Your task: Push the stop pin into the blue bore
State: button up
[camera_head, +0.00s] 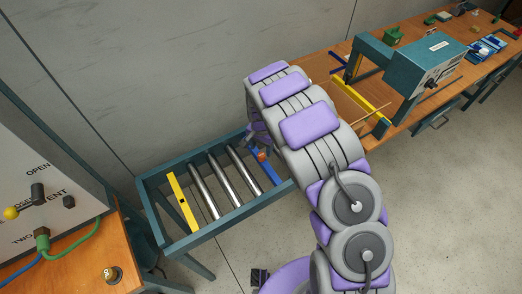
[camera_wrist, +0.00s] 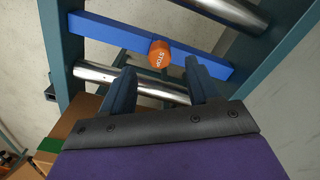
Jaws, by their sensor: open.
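The stop pin (camera_wrist: 160,53) has an orange round head marked STOP. It sits on the blue crossbar (camera_wrist: 108,33) of the roller frame; its shank and the bore are hidden. My gripper (camera_wrist: 161,70) is open, and its two dark fingers point at the bar, one to each side of the orange head. I cannot tell whether the fingers touch it. In the head view the orange head (camera_head: 262,155) and the blue bar (camera_head: 272,170) show small at the frame's right end, beside my gripper (camera_head: 256,140), which my arm partly covers.
The teal roller frame (camera_head: 222,220) holds several steel rollers (camera_head: 204,191) and a yellow crossbar (camera_head: 183,203) at its left. A wooden bench (camera_head: 318,68) with a teal machine (camera_head: 425,62) stands at the right. A control panel (camera_head: 35,185) is at lower left.

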aim_at(261, 154)
notch_tip(261, 154, up, 14)
jog(key=p, duration=0.1)
jog(key=shift+f+p, duration=0.25)
jog(key=shift+p, duration=0.1)
dwell(0.6)
jog(key=s+d+r, duration=1.2)
jog(key=s+r, duration=0.1)
jog(key=s+d+r+n+g, duration=0.1)
jog(key=s+d+n, duration=0.1)
jog(key=s, duration=1.1)
jog(key=s+d+r+n, duration=0.2)
jog(key=s+n, duration=0.1)
jog(key=s, duration=1)
jog(key=shift+s+d+r+g, duration=0.3)
jog(key=shift+s+g, duration=0.1)
